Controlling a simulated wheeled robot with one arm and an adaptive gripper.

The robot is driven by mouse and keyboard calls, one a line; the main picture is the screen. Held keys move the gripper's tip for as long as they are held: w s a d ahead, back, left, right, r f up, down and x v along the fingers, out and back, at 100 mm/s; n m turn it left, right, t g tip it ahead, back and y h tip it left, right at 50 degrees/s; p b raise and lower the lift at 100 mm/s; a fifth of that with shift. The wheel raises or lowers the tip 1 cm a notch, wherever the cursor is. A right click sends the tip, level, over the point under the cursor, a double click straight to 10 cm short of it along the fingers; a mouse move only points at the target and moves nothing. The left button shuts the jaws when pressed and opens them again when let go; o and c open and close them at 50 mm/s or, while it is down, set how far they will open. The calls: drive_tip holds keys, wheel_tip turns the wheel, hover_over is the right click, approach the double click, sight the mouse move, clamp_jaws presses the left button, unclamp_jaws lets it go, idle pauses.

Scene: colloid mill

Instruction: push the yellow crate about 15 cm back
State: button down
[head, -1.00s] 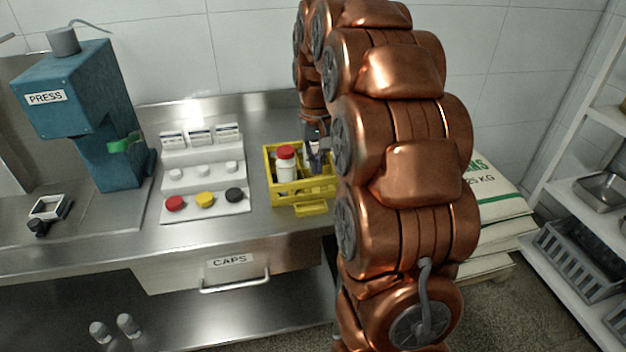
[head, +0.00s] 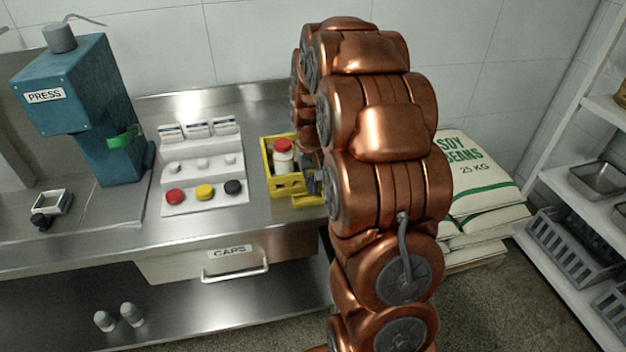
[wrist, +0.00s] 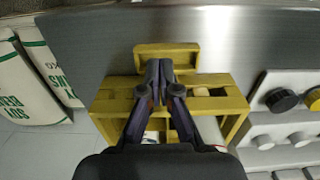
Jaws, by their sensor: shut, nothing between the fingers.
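The yellow crate (head: 285,187) sits on the steel counter, right of the white button panel, with its ledge-like handle (head: 308,200) toward the front edge. A white bottle with a red cap (head: 283,158) stands in it. My arm hides the crate's right part. My gripper (head: 314,188) is shut and empty at the crate's front side. In the wrist view, the crate (wrist: 108,107) lies under my gripper (wrist: 160,66), and the fingertips overlap the handle (wrist: 180,52). I cannot tell whether they touch it.
The white panel with red, yellow and black buttons (head: 205,192) stands close left of the crate. A blue press (head: 105,130) is farther left. The tiled wall is behind, with bare counter (head: 262,112) behind the crate. Soy bean sacks (head: 470,185) are right of the counter.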

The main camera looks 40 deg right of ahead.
drive_tip(key=shift+w+d+p, duration=0.25)
drive_tip(key=shift+w+d, duration=0.05)
drive_tip(key=shift+w, duration=0.4)
drive_tip(key=shift+w+d+p, duration=0.25)
drive_tip(key=shift+w, duration=0.4)
